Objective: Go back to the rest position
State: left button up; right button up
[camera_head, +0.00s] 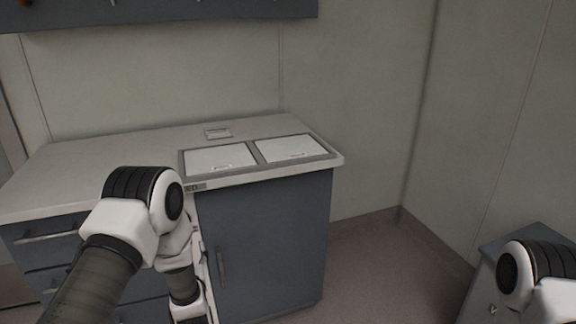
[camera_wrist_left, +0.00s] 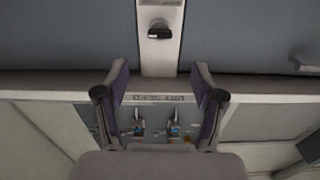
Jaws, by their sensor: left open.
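My left gripper (camera_wrist_left: 160,80) shows in the left wrist view. Its two dark fingers are spread apart with nothing held between them. Behind the fingers lie a counter edge with a small label strip (camera_wrist_left: 158,98) and two small metal fittings with blue parts (camera_wrist_left: 156,124). In the head view my left arm hangs in front of the counter, and its gripper cannot be made out there. My right arm shows only in part at the lower right of the head view, and its gripper is out of the picture.
A counter (camera_head: 90,160) over blue-grey cabinets stands close in front. Two white lids, left (camera_head: 218,157) and right (camera_head: 290,148), lie closed in its top. A cabinet door handle (camera_head: 221,262) is near my left arm. Open floor (camera_head: 375,265) lies right of the counter.

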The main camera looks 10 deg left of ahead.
pick_arm(q)
jog(key=s+d+f+m+g+h, duration=0.2)
jog(key=s+d+f+g+h, duration=0.25)
jog(key=s+f, duration=0.65)
jog(key=s+d+f+m+g+h, duration=0.3)
jog(key=s+d+f+g, duration=0.25)
jog(key=s+f, duration=0.5)
jog(key=s+d+g+h, duration=0.25)
jog(key=s+g, duration=0.25)
jog(key=s, duration=0.9)
notch_tip(320, 180, up, 17)
jog(key=p, duration=1.7)
jog(key=shift+s+d+m+y, duration=0.3)
jog(key=shift+s+d+y, duration=0.1)
jog(key=shift+d, duration=0.05)
